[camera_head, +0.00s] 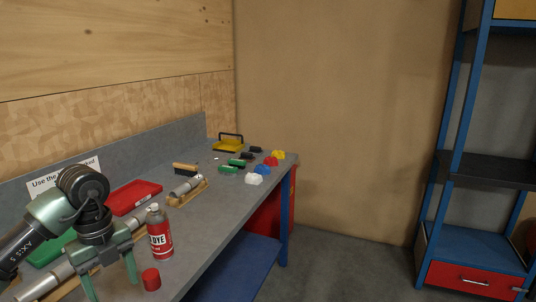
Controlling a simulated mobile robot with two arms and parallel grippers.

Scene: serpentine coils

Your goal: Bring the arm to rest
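My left arm comes in from the lower left, over the workbench (218,224). My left gripper (113,289) points down with its two green fingers spread apart, and I see nothing held between them. It hangs near the front of the bench, to the left of a red and white dye can (161,240) and a red cap (151,279). The can stands upright and the cap sits apart from it. The lower tip of one finger is close to the picture's bottom edge. My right gripper is not in view.
A metal cylinder (47,285) lies behind my gripper. A red tray (133,197), a green tray (47,250) and a smaller cylinder on a wooden holder (187,190) are farther back. Several coloured pieces and a yellow tray (228,146) occupy the far end. A blue shelf rack (470,170) stands right.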

